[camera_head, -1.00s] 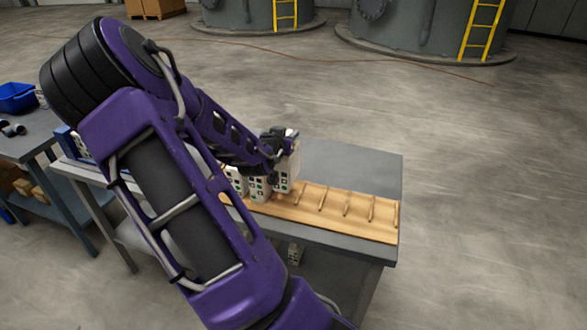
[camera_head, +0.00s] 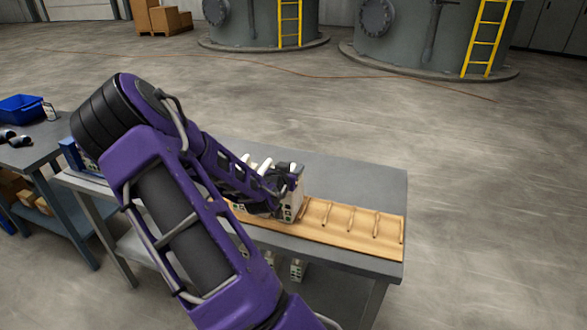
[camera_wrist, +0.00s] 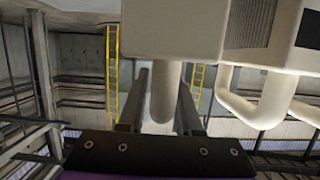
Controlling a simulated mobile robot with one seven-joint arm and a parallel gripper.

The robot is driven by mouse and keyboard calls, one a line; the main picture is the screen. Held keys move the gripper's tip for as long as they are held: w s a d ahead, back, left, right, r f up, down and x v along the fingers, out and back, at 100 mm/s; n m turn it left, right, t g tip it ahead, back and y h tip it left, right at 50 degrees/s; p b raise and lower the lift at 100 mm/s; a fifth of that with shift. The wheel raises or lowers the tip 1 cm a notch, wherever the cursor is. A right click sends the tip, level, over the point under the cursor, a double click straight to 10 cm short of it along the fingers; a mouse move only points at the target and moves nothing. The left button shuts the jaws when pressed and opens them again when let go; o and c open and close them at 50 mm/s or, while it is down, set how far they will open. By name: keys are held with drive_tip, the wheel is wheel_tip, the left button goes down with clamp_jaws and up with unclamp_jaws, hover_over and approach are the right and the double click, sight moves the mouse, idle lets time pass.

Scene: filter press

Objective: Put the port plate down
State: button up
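The port plate (camera_head: 296,196) is a pale block with dark and green port marks on its face. It is low at the wooden slotted rack (camera_head: 352,219), beside the rack's empty slots; its exact seating is hard to see. My gripper (camera_head: 279,182) is at the plate's upper part in the head view. In the wrist view my gripper (camera_wrist: 164,85) has its two dark fingers on either side of the plate's white rounded handle (camera_wrist: 165,95), seemingly shut on it.
Neighbouring white plates with looped handles (camera_wrist: 262,105) stand close at the right in the wrist view. The grey table (camera_head: 370,186) is clear behind the rack. A side bench (camera_head: 30,140) with a blue bin (camera_head: 22,108) stands at left.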

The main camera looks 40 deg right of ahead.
drive_tip(key=shift+o, duration=1)
drive_tip(key=shift+r, duration=0.15)
drive_tip(key=p+v, duration=0.1)
drive_tip(key=v, duration=1.1)
